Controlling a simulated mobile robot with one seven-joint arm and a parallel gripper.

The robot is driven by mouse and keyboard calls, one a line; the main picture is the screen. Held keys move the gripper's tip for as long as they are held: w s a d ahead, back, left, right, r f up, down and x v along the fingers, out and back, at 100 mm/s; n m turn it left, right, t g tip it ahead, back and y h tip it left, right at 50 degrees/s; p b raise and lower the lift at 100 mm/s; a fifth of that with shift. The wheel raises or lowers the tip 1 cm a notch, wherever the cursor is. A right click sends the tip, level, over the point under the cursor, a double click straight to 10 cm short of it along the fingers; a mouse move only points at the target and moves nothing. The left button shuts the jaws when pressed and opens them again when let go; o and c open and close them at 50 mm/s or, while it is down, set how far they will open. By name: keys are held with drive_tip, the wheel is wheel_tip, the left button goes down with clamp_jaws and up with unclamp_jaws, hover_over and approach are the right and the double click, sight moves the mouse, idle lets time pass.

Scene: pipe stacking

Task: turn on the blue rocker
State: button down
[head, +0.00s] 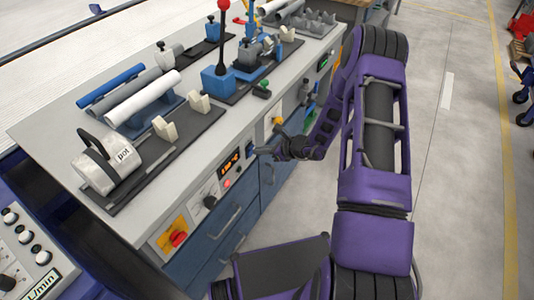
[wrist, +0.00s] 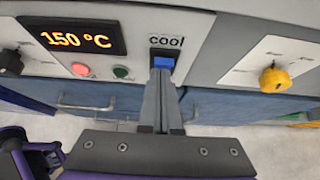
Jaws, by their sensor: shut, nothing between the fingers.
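The blue rocker (wrist: 162,62) sits below the label "cool" on the grey front panel in the wrist view. My gripper (wrist: 163,75) is shut and empty, with its fingertips at the lower part of the rocker and covering some of it. I cannot tell whether they touch it or which way the rocker is tipped. In the head view my gripper (head: 260,151) is at the bench's front panel, just right of the orange display.
The display (wrist: 80,38) reads 150 °C, with a red button (wrist: 81,70) and a green button (wrist: 122,72) below. A yellow knob (wrist: 275,79) is to the right. Blue drawers with handles lie beneath.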

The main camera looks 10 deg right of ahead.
idle(0.3)
drive_tip(key=shift+w+a+r+g+h+p, duration=0.35)
drive_tip(key=shift+a+r+g+h+p, duration=0.05)
drive_tip(key=shift+a+r+p, duration=0.05)
drive_tip(key=shift+w+a+r, duration=0.1)
drive_tip(key=shift+f, duration=0.25)
drive_tip(key=shift+r, duration=0.15)
drive_tip(key=shift+r+p, duration=0.4)
drive_tip(key=shift+r, duration=0.3)
